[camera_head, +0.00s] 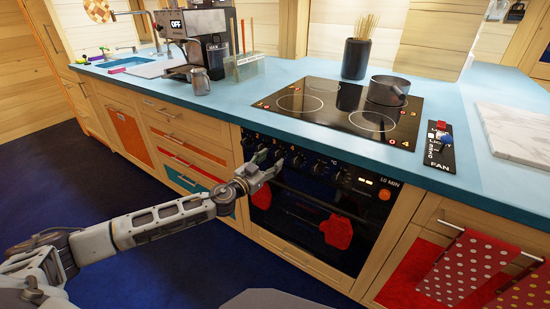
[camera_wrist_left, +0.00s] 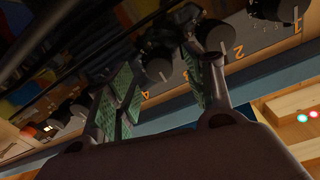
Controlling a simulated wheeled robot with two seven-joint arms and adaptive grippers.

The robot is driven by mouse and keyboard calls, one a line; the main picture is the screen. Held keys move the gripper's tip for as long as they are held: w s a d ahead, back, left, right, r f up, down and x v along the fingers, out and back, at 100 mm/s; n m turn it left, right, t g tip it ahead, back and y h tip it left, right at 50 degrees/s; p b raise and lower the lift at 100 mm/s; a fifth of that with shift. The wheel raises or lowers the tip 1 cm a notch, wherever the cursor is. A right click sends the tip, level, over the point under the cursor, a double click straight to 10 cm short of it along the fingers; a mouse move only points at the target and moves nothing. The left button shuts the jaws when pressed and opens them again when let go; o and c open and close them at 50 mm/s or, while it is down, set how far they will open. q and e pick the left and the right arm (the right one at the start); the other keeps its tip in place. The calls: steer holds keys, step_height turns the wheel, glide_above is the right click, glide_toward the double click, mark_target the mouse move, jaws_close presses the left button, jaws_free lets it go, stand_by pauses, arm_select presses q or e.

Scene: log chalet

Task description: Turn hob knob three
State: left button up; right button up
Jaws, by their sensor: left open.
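Hob knob three (camera_wrist_left: 158,63) is a dark round knob on the oven's front panel, shown upside down in the left wrist view. It appears between the green-padded fingers of my left gripper (camera_wrist_left: 158,82), which are spread apart; contact cannot be told. Knob two (camera_wrist_left: 215,35) and knob one (camera_wrist_left: 272,8) are to its right, with printed numbers beside them. The number 4 (camera_wrist_left: 145,94) also shows between the fingers. In the head view, my left gripper (camera_head: 274,168) is at the knob row, just below knob three (camera_head: 280,151). My right gripper is out of view.
The black hob (camera_head: 335,122) carries a pot (camera_head: 388,90) at its back right. Two red mitts hang on the oven front (camera_head: 300,204). A coffee machine (camera_head: 197,38) stands left on the blue counter. The floor (camera_head: 150,185) before the drawers is clear.

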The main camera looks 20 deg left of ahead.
mark_target(275, 157)
arm_select(q)
steer(key=shift+x, duration=1.65)
steer(key=shift+c, duration=0.2)
steer(key=c, duration=1)
